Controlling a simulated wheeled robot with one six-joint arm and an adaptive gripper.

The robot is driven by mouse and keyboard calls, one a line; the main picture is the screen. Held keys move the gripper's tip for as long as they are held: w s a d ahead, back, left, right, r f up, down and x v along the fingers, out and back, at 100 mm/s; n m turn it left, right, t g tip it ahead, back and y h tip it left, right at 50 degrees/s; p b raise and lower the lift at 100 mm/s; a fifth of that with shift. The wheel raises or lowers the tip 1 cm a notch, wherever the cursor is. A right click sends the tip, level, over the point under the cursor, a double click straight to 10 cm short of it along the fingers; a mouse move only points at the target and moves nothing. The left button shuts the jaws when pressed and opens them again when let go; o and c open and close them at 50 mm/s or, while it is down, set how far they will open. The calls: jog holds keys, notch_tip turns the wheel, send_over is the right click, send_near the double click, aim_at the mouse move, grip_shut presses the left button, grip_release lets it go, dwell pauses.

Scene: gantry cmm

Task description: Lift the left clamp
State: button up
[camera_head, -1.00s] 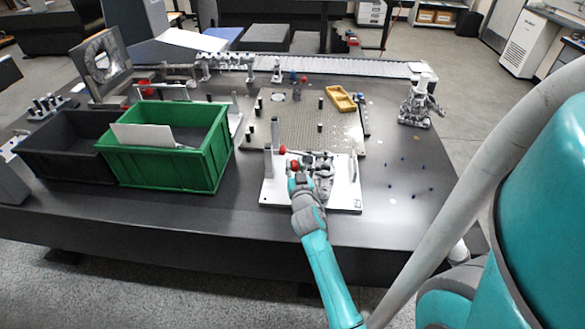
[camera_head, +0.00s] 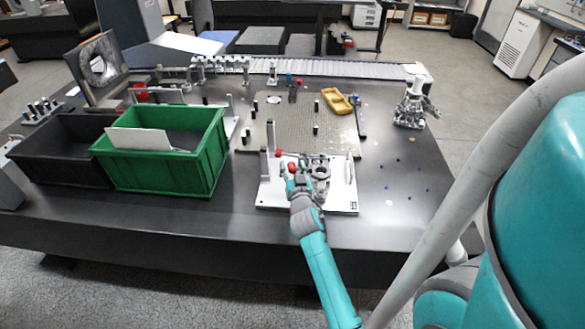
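A white fixture plate (camera_head: 335,207) lies at the table's front edge, with a grey cast part (camera_head: 320,170) on its middle. At the plate's left side stand a grey upright (camera_head: 264,166) and two red tips, one (camera_head: 278,153) beside the upright and one (camera_head: 292,167) nearer my gripper; these appear to belong to the left clamp. A thin upright handle (camera_head: 350,170) stands at the plate's right side. My gripper (camera_head: 294,181) is at the left clamp, just below the nearer red tip. My wrist hides its fingers and any contact.
A green bin (camera_head: 165,178) with a white sheet and a dark bin (camera_head: 45,178) stand at the left. A perforated plate (camera_head: 300,135) with pegs and a yellow tray (camera_head: 337,101) lies behind the fixture. A metal part (camera_head: 412,108) stands at the right. The table right of the fixture is mostly clear.

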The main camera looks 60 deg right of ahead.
jog(key=shift+a, duration=0.1)
jog(key=v, duration=1.1)
jog(key=shift+s+a, duration=0.25)
jog(key=shift+s, duration=0.1)
jog(key=s+a+f+n+t+y, duration=0.1)
jog(key=s+a+f+n+y, duration=0.15)
jog(key=a, duration=0.55)
jog(key=s+a+f+n+t+y, duration=0.1)
jog(key=s+a+n+t+y, duration=0.15)
jog(key=a, duration=0.55)
jog(key=s+a+f+n+y, duration=0.1)
jog(key=s+a+y, duration=0.15)
jog(key=a, duration=0.55)
jog(key=s+a+r+n+y, duration=0.3)
jog(key=s+a, duration=0.2)
jog(key=s, duration=0.2)
jog(key=s+a+r+n+y, duration=0.2)
jog(key=s+a+r+y, duration=0.1)
jog(key=s+a, duration=0.3)
jog(key=shift+s+a+n+y, duration=0.25)
jog(key=shift+s+n+y, duration=0.2)
jog(key=shift+s, duration=0.35)
jog(key=shift+t, duration=0.25)
